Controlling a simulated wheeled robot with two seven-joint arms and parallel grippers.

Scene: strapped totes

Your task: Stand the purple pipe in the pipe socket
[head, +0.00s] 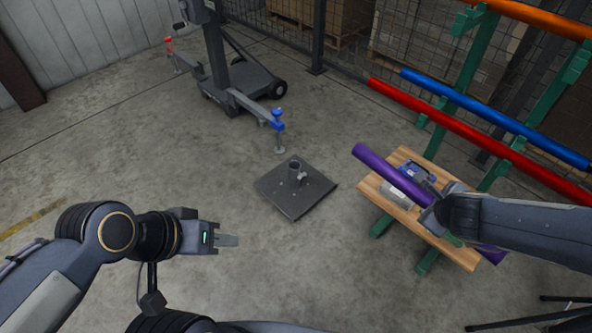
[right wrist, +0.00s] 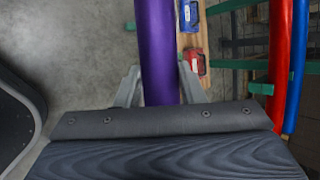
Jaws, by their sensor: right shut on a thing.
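The purple pipe (head: 385,171) is held slanting above the wooden board, its far end pointing up-left toward the socket side in the head view. My right gripper (head: 430,212) is shut on it around its middle. In the right wrist view the purple pipe (right wrist: 156,50) runs between the two fingers (right wrist: 158,88).
A green rack (head: 468,75) at right holds red (head: 480,138), blue (head: 500,119) and orange (head: 540,18) pipes. The wooden board (head: 455,250) carries a blue item (head: 417,171) and a pale item (head: 396,195). A wheeled stand (head: 240,85) is behind the socket. Floor around the base plate is clear.

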